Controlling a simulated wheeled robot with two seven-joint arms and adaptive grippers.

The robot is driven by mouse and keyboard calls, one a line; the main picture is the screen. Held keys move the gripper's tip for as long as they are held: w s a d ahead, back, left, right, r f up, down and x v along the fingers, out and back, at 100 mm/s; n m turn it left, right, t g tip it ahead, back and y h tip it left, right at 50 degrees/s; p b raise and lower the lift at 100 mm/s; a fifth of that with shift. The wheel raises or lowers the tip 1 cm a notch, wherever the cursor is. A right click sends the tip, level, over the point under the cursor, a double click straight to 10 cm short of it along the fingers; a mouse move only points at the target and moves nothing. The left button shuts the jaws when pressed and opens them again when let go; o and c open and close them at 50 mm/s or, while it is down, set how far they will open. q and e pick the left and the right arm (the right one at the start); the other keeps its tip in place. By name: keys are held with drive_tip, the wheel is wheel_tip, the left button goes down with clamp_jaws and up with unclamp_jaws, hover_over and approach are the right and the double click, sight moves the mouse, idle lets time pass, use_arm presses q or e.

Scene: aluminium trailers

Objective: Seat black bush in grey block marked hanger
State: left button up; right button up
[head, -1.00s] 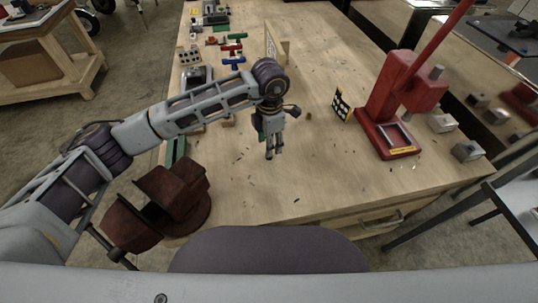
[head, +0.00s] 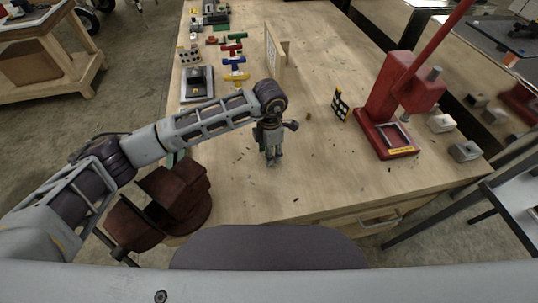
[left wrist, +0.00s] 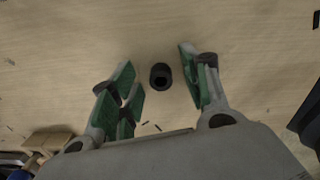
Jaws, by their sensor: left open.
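The black bush (left wrist: 161,76) stands on the wooden bench, its round open end facing the camera in the left wrist view. My left gripper (left wrist: 157,70) is open, its green-padded fingers on either side of the bush with gaps between. In the head view my left gripper (head: 272,158) points down at the near middle of the bench, and the bush cannot be made out there. Grey blocks (head: 440,123) and (head: 465,151) sit by the bench's right edge. I cannot read a hanger mark on any block. My right gripper is not in view.
A red arbor press (head: 390,125) stands on the right, with a small black dotted card (head: 340,105) beside it. A dark red vise (head: 175,195) is at the near left corner. An upright wooden board (head: 274,50) and coloured T-shaped parts (head: 236,76) are farther back.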

use_arm(q)
drive_tip(key=shift+c, duration=0.5)
drive_tip(key=c, duration=0.7)
drive_tip(key=shift+c, duration=0.9)
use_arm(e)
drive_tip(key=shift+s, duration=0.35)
use_arm(q)
drive_tip(key=shift+r, duration=0.15)
wheel_tip(320, 180, up, 9)
drive_tip(key=shift+f+b, duration=0.2)
drive_tip(key=shift+b, duration=0.4)
drive_tip(key=shift+r, duration=0.6)
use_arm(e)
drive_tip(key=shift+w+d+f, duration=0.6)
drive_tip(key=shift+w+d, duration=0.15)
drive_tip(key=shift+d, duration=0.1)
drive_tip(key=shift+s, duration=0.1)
